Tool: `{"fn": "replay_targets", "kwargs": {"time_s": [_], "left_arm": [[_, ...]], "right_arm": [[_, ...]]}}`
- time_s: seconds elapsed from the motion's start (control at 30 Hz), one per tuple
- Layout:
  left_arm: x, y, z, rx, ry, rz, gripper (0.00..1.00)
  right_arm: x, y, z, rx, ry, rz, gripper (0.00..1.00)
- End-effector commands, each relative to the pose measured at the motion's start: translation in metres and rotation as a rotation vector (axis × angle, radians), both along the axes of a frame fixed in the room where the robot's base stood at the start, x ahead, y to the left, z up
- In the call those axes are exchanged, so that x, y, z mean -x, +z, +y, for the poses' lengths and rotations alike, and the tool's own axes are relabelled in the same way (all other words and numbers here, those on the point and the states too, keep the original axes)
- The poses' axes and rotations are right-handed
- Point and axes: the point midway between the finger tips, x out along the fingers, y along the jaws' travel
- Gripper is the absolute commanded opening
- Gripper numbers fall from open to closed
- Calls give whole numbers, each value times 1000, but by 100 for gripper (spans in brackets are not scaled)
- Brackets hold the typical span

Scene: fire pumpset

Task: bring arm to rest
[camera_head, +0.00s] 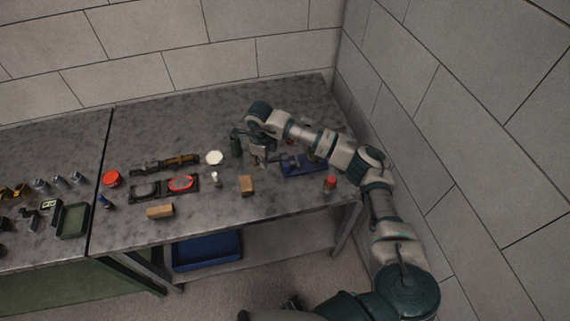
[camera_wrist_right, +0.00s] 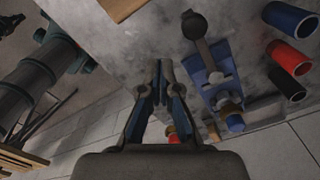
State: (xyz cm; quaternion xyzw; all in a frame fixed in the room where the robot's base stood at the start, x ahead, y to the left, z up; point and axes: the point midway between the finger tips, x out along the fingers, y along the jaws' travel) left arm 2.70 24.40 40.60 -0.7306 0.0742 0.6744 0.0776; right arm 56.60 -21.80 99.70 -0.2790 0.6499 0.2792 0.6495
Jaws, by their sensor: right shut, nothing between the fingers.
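My right arm (camera_head: 378,205) comes in from the lower right and bends over the right end of the grey table (camera_head: 225,205). Its gripper (camera_head: 262,160) points down above the table, partly hidden by its own wrist. In the right wrist view the fingers (camera_wrist_right: 160,88) are together with nothing between them. A blue tool with a dark lever (camera_wrist_right: 212,72) lies beside the fingers, apart from them. My left gripper cannot be made out in either view.
The blue piece (camera_head: 303,166) lies under my right forearm. A red-topped item (camera_head: 330,183), wooden blocks (camera_head: 246,184) and a white disc (camera_head: 214,158) stand nearby. Walls close off the back and right. A blue bin (camera_head: 207,250) sits below; the table's front right is fairly clear.

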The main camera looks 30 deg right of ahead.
Motion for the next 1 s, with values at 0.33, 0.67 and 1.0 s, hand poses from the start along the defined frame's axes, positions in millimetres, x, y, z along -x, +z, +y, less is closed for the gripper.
{"fn": "replay_targets", "kwargs": {"time_s": [0.33,0.67,1.0], "left_arm": [[-2,14,0,1,0,-3,0],[-2,13,0,1,0,-3,0],[-3,13,-1,0,0,-2,0]], "right_arm": [[0,23,0,1,0,0,0],[0,22,0,1,0,1,0],[17,-3,76,-262,60,-7,0]]}}
